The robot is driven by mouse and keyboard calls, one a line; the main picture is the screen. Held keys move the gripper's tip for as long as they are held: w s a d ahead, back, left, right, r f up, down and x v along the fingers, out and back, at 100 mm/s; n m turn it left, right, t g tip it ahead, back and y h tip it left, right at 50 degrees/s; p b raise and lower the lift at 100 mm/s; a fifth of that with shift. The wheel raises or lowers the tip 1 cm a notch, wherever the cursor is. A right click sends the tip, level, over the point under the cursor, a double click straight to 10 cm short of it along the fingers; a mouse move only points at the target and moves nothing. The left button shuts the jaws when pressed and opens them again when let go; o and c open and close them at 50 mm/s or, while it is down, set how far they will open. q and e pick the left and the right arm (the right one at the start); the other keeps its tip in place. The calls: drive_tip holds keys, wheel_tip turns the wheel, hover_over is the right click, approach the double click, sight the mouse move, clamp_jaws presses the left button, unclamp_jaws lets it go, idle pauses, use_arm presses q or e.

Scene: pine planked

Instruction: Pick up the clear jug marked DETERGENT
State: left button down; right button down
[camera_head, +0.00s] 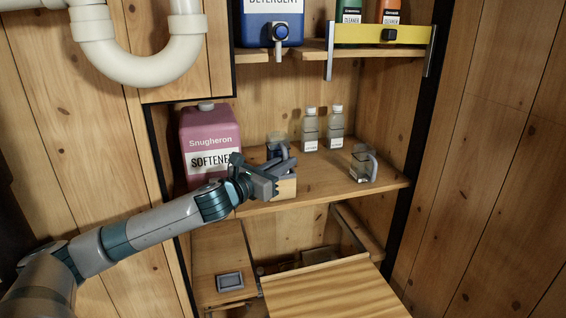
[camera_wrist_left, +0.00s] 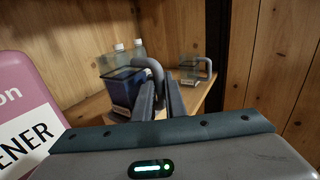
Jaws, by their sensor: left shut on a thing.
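A clear jug with dark blue contents (camera_head: 274,152) and a grey handle stands on the middle shelf, partly hidden behind my left gripper (camera_head: 284,166). It also shows in the left wrist view (camera_wrist_left: 121,88), where its curved handle rises beside my fingers (camera_wrist_left: 161,88). My left gripper is shut on this jug's handle. A second clear jug (camera_head: 361,164) with a grey handle and a pale label stands apart to the right on the same shelf; the wrist view shows it too (camera_wrist_left: 190,70). I cannot read the label of either jug. My right gripper is not in view.
A pink softener container (camera_head: 211,140) stands left of the jug, close to my left arm. Two small clear bottles (camera_head: 310,132) stand behind. A blue detergent container (camera_head: 272,22) sits on the shelf above. An open drawer (camera_head: 335,290) juts out below.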

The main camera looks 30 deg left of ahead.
sight(284, 151)
use_arm(q)
drive_tip(key=shift+a+r+b, duration=0.1)
drive_tip(key=shift+r+b, duration=0.35)
drive_tip(key=shift+r, duration=0.7)
wheel_tip(284, 151, up, 2)
drive_tip(key=shift+b, duration=0.3)
drive_tip(key=s+d+r+b, duration=0.2)
drive_tip(key=d+r, duration=0.4)
drive_tip(key=d, duration=0.5)
drive_tip(key=shift+s+d+r, duration=0.2)
drive_tip(key=shift+d+r, duration=0.1)
drive_tip(key=shift+r, duration=0.05)
